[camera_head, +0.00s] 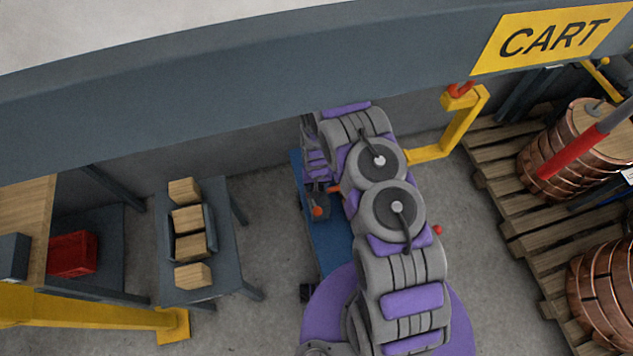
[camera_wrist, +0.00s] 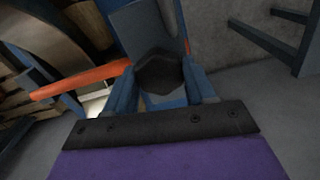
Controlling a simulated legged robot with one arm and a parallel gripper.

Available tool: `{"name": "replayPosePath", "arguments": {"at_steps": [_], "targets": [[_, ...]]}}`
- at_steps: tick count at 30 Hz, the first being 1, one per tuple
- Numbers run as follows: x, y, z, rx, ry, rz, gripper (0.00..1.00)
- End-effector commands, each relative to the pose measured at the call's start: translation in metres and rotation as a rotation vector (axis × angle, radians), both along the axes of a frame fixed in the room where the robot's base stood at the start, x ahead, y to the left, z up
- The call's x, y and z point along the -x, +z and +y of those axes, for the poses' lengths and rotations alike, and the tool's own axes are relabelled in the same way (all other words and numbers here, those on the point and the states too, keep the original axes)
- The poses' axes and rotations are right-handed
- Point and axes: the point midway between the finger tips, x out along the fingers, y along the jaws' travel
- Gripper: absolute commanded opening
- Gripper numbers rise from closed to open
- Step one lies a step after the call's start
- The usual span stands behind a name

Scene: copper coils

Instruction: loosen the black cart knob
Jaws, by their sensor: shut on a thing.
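The black cart knob (camera_wrist: 160,72) is a dark faceted knob in the upper middle of the wrist view. My gripper (camera_wrist: 162,88) has its two blue fingers on either side of the knob, shut on it. A grey-blue upright part of the cart rises just behind the knob. In the head view the blue cart (camera_head: 325,238) stands beside and partly beneath my arm, which hides much of it. I cannot make out the knob there.
An orange bar (camera_wrist: 80,82) runs left of the fingers in the wrist view. In the head view, copper coils (camera_head: 605,285) sit on a wooden pallet (camera_head: 500,205) at right. A bench with wooden blocks (camera_head: 190,220) stands at left. Bare floor lies between bench and cart.

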Motion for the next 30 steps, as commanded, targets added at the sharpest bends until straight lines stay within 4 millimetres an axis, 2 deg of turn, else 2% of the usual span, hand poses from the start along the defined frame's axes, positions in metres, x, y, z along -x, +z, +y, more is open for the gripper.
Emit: {"name": "replayPosePath", "arguments": {"at_steps": [1, 15, 30], "targets": [[-0.0035, 0.0052, 0.0006, -0.002, 0.042, -0.009, 0.24], [-0.0048, 0.0048, 0.0011, 0.001, 0.44, -0.012, 0.24], [-0.003, 0.002, 0.0018, 0.002, 0.616, -0.008, 0.24]]}}
